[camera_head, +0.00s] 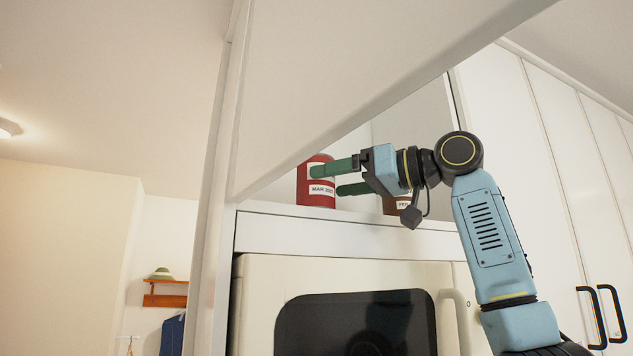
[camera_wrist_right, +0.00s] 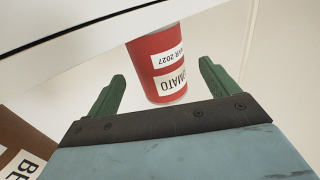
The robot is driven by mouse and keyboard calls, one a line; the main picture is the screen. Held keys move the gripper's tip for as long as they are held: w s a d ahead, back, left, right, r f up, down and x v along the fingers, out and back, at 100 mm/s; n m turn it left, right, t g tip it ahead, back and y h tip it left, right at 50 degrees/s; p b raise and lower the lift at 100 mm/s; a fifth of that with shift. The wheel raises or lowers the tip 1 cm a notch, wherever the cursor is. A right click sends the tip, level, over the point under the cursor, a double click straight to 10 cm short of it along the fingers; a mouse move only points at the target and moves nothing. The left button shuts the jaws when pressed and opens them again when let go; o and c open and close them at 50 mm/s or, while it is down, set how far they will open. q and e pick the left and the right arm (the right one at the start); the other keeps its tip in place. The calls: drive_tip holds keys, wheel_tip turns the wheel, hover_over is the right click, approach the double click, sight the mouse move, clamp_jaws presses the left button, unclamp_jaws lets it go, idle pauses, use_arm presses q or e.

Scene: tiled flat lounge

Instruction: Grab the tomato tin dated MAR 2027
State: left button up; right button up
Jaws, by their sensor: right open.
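A red tin (camera_head: 317,199) stands in the open cupboard above the oven, its lower label reading MAR 2027. In the right wrist view the same tin (camera_wrist_right: 158,60) shows the labels TOMATO and, partly cut, "AR 2027". My right gripper (camera_head: 326,180) is open, with green fingers reaching in front of the tin in the head view. In the wrist view the tin appears between the fingers (camera_wrist_right: 162,71), with a gap on either side. I cannot tell how deep it sits between them. My left gripper is in neither view.
A brown tin (camera_head: 402,206) with a label starting FEB stands to the right, partly behind my gripper. A brown labelled surface (camera_wrist_right: 22,140) shows at the wrist view's lower left. A large white panel (camera_head: 330,90) hangs over the cupboard opening. The oven (camera_head: 260,290) is below.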

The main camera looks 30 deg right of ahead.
sight(334, 182)
drive_tip(key=p+x, duration=0.1)
drive_tip(key=x, duration=0.3)
drive_tip(key=shift+w, duration=0.15)
drive_tip(key=shift+w+a+p, duration=0.2)
drive_tip(key=shift+w+p, duration=0.05)
drive_tip(key=shift+p, duration=0.05)
drive_tip(key=shift+s, duration=0.15)
drive_tip(key=shift+c, duration=0.4)
drive_tip(key=c, duration=1.2)
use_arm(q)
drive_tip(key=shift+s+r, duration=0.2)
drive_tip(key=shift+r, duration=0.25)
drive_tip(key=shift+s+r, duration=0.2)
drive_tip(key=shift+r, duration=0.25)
use_arm(e)
drive_tip(key=shift+c, duration=0.4)
